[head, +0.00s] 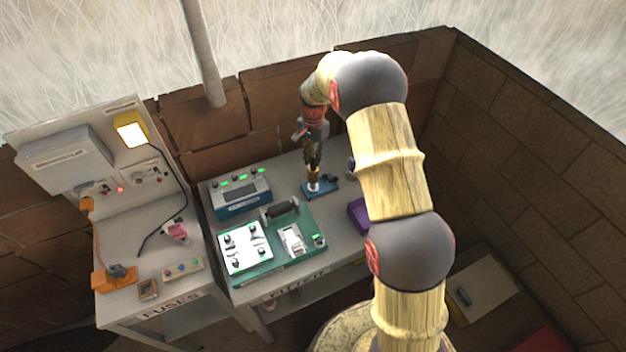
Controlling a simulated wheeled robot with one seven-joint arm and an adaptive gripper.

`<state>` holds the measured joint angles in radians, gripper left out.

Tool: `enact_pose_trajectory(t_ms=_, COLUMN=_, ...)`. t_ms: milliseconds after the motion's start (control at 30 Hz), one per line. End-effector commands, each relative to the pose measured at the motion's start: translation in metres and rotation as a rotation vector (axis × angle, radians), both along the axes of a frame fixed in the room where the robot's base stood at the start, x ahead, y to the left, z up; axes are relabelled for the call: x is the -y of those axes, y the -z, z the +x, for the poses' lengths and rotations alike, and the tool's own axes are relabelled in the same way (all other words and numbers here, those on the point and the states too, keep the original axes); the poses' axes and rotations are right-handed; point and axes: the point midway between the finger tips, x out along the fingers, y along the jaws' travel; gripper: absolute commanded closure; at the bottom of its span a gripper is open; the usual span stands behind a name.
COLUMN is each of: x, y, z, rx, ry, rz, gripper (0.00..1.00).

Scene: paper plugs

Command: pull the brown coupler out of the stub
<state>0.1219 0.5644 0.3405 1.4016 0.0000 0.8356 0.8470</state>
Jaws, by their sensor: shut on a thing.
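My gripper (314,165) points straight down over the right-hand bench, with its jaws shut on the brown coupler (314,174). The coupler is small here and partly hidden by the fingers. Directly below it is the stub, a pale upright piece (313,186) on a blue base (324,189). The coupler's lower end meets the pale piece in the picture; I cannot tell how deep it sits in it.
Left of the stub are a blue device (240,204) and a green board (270,268) with white modules and a dark cylinder (281,210). A purple block (358,214) sits to the right, partly behind my arm. A fuse bench (125,312) stands at left. Brown walls enclose the benches.

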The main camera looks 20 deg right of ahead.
Motion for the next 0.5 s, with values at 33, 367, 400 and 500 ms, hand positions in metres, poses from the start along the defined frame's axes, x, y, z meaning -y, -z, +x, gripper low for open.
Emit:
enact_pose_trajectory(t_ms=33, x=0.0, y=-0.003, z=0.001, rx=0.001, ry=0.0, rz=0.0, gripper=1.0)
enact_pose_trajectory(t_ms=367, x=0.0, y=-0.021, z=0.001, rx=0.002, ry=0.0, rz=0.0, gripper=1.0)
enact_pose_trajectory(t_ms=400, x=0.0, y=-0.023, z=0.001, rx=0.001, ry=0.0, rz=0.0, gripper=1.0)
enact_pose_trajectory(t_ms=500, x=0.0, y=-0.028, z=0.001, rx=0.001, ry=0.0, rz=0.0, gripper=1.0)
